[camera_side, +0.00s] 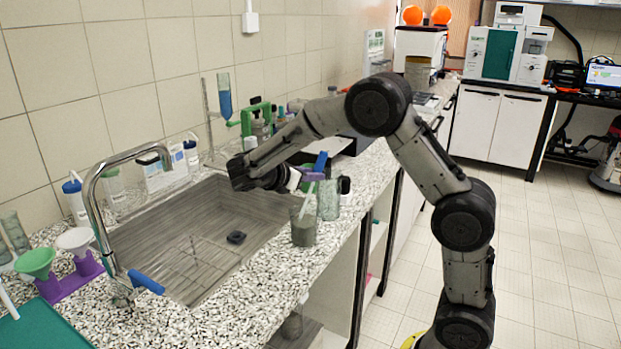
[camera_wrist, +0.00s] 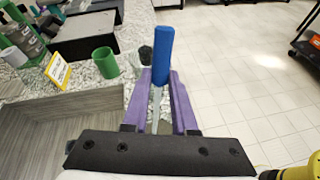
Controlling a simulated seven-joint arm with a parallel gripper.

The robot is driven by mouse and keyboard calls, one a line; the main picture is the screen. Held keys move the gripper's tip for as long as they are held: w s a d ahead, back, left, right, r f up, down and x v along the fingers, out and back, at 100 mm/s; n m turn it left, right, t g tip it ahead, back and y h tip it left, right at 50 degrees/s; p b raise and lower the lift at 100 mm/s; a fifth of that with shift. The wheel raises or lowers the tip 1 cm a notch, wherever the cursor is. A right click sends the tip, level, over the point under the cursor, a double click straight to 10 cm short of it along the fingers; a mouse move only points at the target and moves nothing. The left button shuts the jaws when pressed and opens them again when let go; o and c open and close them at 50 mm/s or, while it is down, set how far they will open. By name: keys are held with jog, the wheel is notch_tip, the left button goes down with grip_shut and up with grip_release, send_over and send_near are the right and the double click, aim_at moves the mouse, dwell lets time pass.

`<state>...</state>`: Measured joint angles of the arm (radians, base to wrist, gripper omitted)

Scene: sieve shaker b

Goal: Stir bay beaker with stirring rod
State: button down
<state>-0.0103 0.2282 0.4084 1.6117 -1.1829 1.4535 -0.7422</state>
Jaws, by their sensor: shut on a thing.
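My gripper (camera_side: 312,176) has purple fingers, shut on the stirring rod, which has a blue handle (camera_side: 321,160) and a pale shaft (camera_side: 307,200). In the wrist view, the blue handle (camera_wrist: 163,54) stands up beyond the fingers (camera_wrist: 161,88). The rod is tilted, and its lower end reaches into the mouth of a beaker (camera_side: 303,230) with murky grey-green contents, standing on the counter near its front edge. Whether the tip touches the bottom cannot be seen. I take this as the bay beaker; no label on it is readable.
A second clear beaker (camera_side: 329,205) stands just behind. The sink (camera_side: 200,232) with its tap (camera_side: 97,205) lies left. A green cup (camera_wrist: 105,62) and a yellow-framed sign (camera_wrist: 58,70) show in the wrist view. The floor aisle (camera_side: 410,230) is right of the counter.

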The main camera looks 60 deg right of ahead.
aim_at(320, 163)
jog(key=shift+s+d+r, duration=0.2)
jog(key=shift+d+r, duration=0.15)
jog(key=shift+r, duration=0.55)
jog(key=shift+s+d+r, duration=0.2)
jog(key=shift+d+r, duration=0.15)
jog(key=shift+r, duration=0.6)
jog(key=shift+s+d+r, duration=0.2)
jog(key=shift+d+r, duration=0.15)
jog(key=shift+r, duration=0.65)
jog(key=shift+r, duration=2.4)
